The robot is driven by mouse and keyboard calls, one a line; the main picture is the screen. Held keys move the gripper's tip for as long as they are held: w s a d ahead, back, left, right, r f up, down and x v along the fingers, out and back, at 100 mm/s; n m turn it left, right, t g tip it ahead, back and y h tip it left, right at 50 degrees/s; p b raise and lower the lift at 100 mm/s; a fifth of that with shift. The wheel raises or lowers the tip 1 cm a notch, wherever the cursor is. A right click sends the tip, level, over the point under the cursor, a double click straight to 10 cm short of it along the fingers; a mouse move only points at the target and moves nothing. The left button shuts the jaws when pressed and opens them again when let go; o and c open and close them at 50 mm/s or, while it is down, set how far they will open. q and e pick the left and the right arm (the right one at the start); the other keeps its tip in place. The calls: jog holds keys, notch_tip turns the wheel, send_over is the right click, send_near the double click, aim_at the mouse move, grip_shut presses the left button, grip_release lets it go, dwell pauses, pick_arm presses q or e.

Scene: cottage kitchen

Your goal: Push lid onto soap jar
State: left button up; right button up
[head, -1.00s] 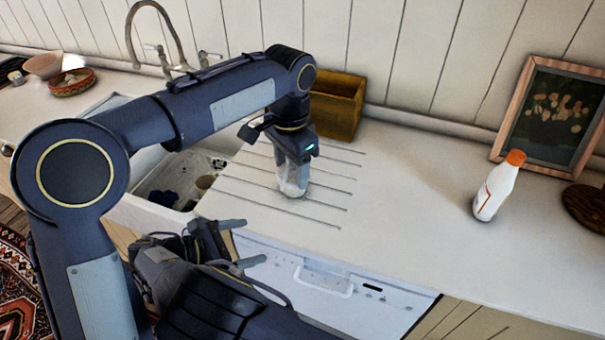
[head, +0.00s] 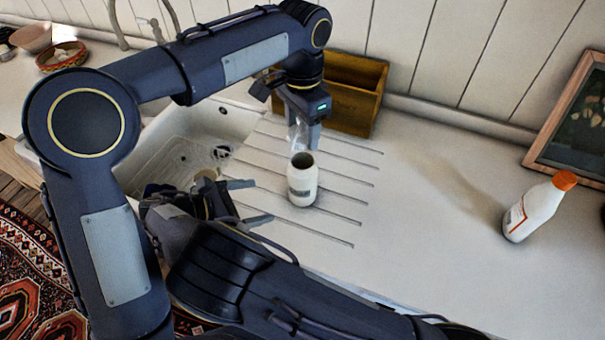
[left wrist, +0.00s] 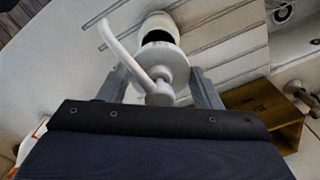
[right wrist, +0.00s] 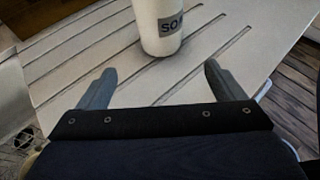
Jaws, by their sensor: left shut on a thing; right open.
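The white soap jar (head: 302,186) stands upright on the ribbed drainboard with its dark mouth open. In the right wrist view the jar (right wrist: 160,20) shows its label beyond the fingers. My left gripper (head: 305,142) is shut on the lid, a white pump top with a bent spout; the lid (left wrist: 177,68) shows between the fingers in the left wrist view. The lid is apart from the jar, above and behind its mouth in the head view. The head view mostly hides the lid. My right gripper (head: 250,202) is open and empty, left of the jar, fingers pointing toward it.
A wooden box (head: 352,92) stands against the wall behind the left gripper. The sink (head: 170,160) lies to the left. A white bottle with an orange cap (head: 538,208) and a picture frame (head: 575,120) are at the right. The counter between jar and bottle is clear.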

aim_at(289, 184)
pick_arm(q)
jog(key=shift+s+r, duration=0.1)
jog(key=shift+s, duration=0.1)
pick_arm(e)
jog(key=shift+s, duration=0.2)
pick_arm(q)
jog(key=shift+w, duration=0.15)
pick_arm(e)
jog(key=shift+w+d, duration=0.25)
jog(key=w+d, duration=0.1)
jog(key=d, duration=0.2)
jog(key=w+d, duration=0.2)
jog(key=d, duration=0.1)
jog(key=w+d, duration=0.2)
jog(key=d, duration=0.2)
jog(key=shift+w, duration=0.1)
jog(key=shift+w+d+f, duration=0.2)
jog(key=shift+w+d, duration=0.1)
jog(key=shift+d, duration=0.25)
jog(key=c, duration=1.5)
pick_arm(q)
jog(key=shift+f, duration=2.55)
